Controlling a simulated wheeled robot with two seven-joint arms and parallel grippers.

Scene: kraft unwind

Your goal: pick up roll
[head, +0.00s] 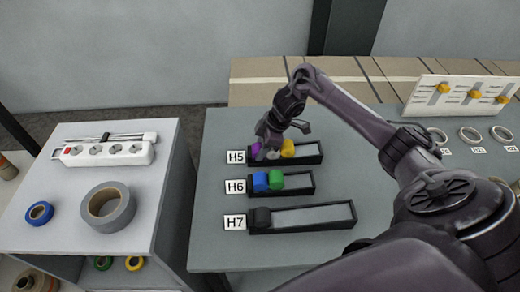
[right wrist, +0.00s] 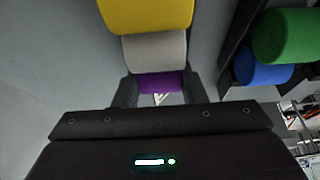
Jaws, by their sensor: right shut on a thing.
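My right gripper (head: 266,147) is down at the left end of the black tray labelled H5 (head: 310,159). A purple roll (head: 255,150) shows there beside the fingers. In the right wrist view, the fingers (right wrist: 158,88) are on both sides of the purple roll (right wrist: 161,82) and shut on it. A whitish-grey roll (right wrist: 155,52) lies just beyond the fingertips, and a yellow roll (right wrist: 146,14) is past it. The yellow roll (head: 287,148) also shows in the head view; the gripper partly hides the whitish roll. My left gripper is not in view.
A side table (head: 60,240) at left carries tape rolls and a power strip (head: 105,152). A pegged panel (head: 455,95) stands at back right.

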